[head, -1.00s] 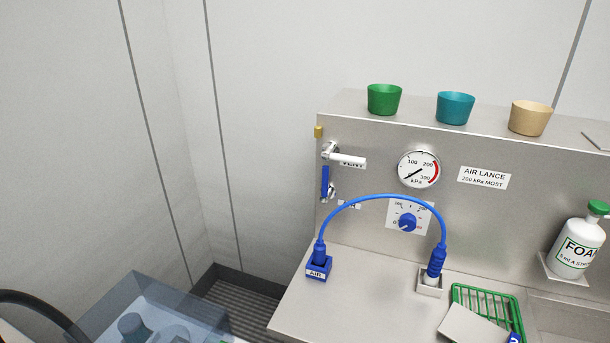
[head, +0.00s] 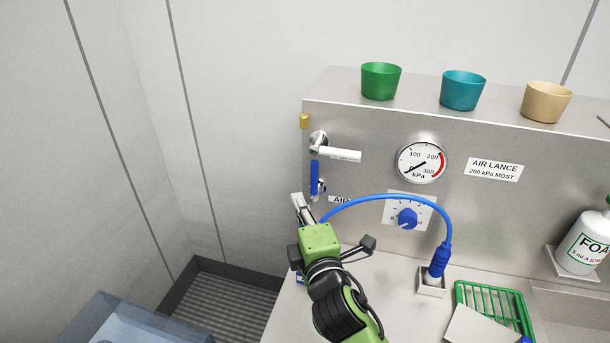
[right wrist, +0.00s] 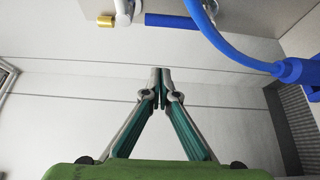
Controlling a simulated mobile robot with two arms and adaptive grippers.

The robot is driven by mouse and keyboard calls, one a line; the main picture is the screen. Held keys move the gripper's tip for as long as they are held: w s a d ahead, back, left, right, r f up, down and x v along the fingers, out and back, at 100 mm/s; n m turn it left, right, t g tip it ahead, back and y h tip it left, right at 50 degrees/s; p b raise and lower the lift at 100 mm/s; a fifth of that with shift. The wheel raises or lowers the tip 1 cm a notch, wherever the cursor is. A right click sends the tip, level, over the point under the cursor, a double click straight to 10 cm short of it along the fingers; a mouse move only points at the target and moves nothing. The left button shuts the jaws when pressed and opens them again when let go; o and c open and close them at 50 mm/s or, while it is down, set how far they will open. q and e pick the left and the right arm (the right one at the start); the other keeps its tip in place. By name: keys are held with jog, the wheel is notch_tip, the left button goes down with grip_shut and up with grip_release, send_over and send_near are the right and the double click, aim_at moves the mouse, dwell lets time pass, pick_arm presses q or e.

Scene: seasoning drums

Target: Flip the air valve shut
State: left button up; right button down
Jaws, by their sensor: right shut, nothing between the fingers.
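The air valve's blue handle (head: 314,178) hangs upright on the left of the steel panel, above the AIR label (head: 340,199). In the right wrist view the blue handle (right wrist: 172,20) lies along the top edge. My right gripper (head: 298,202) is just below the handle and a little to its left in the head view, apart from it. Its fingertips meet with nothing between them in the right wrist view (right wrist: 161,72). The gripper and arm hide the blue AIR block and one hose end. My left gripper is out of view.
A white lever (head: 340,154) sits level above the blue handle, with a brass piece (head: 304,121) at the panel edge. The blue hose (head: 390,198) arches close to my right gripper. A gauge (head: 421,162) and blue knob (head: 407,218) are to the right.

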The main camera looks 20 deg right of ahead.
aim_at(316, 178)
jog(key=w+p, duration=0.3)
jog(key=w, duration=0.7)
pick_arm(q)
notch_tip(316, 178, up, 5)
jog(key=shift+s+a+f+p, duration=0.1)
jog(key=shift+p, duration=0.9)
pick_arm(e)
jog(key=d, duration=0.1)
jog(key=s+d, duration=0.1)
jog(key=d, duration=0.2)
jog(key=shift+s+d+f, duration=0.1)
jog(key=shift+s+d, duration=0.1)
jog(key=shift+s, duration=0.1)
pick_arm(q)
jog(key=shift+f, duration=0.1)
